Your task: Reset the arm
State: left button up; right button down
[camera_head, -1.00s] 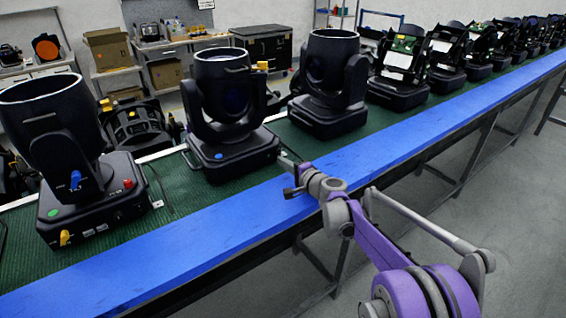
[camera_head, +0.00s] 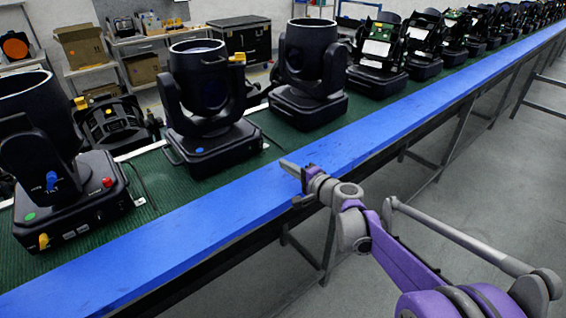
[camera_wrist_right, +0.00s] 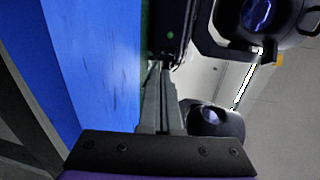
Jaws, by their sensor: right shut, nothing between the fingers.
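My right arm (camera_head: 405,265) comes in from the lower right. Its gripper (camera_head: 287,166) is shut and empty, over the blue edge strip (camera_head: 230,204) of the conveyor, to the right of a par can lamp (camera_head: 208,120) and apart from it. In the right wrist view the closed fingers (camera_wrist_right: 158,85) point away from the camera, with the blue strip (camera_wrist_right: 90,70) to their left and dark lamp parts (camera_wrist_right: 168,28) beyond. My left gripper is not in view.
A lamp with coloured knobs (camera_head: 62,185) stands on the green belt (camera_head: 150,185) at the left. Another lamp (camera_head: 308,75) and several more run to the upper right. Shelves and a black case (camera_head: 240,40) are behind. Grey floor (camera_head: 500,190) lies open at the right.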

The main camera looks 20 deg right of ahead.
jog(key=s+a+n+g, duration=0.1)
jog(key=s+a+n, duration=0.1)
jog(key=s+a, duration=0.1)
jog(key=s+a+n+g+p, duration=0.1)
jog(key=s+a, duration=0.2)
jog(key=shift+s+a+r+n+g+y+p, duration=0.15)
jog(key=shift+s+n+g+y+p, duration=0.15)
jog(key=shift+s+n+g+y, duration=0.1)
jog(key=s+a+f+n+g+h+p, duration=0.1)
jog(key=s+f+n+g, duration=0.1)
jog(key=s, duration=0.4)
jog(key=s+a+f+n+g+h+p, duration=0.1)
jog(key=s+a+n, duration=0.15)
jog(key=s, duration=0.35)
jog(key=s+a+f+n+g+p, duration=0.1)
jog(key=s+f+n+g, duration=0.1)
jog(key=s, duration=0.5)
jog(key=s+d+f+n+g+h, duration=0.1)
jog(key=s+d+n+h, duration=0.1)
jog(key=s, duration=0.3)
jog(key=s+d+f+n+g+h+p, duration=0.1)
jog(key=s+d+f+h, duration=0.1)
jog(key=s, duration=0.3)
jog(key=shift+s+d+f+n+p, duration=0.25)
jog(key=shift+d+f+n+p, duration=0.1)
jog(key=shift+d, duration=0.1)
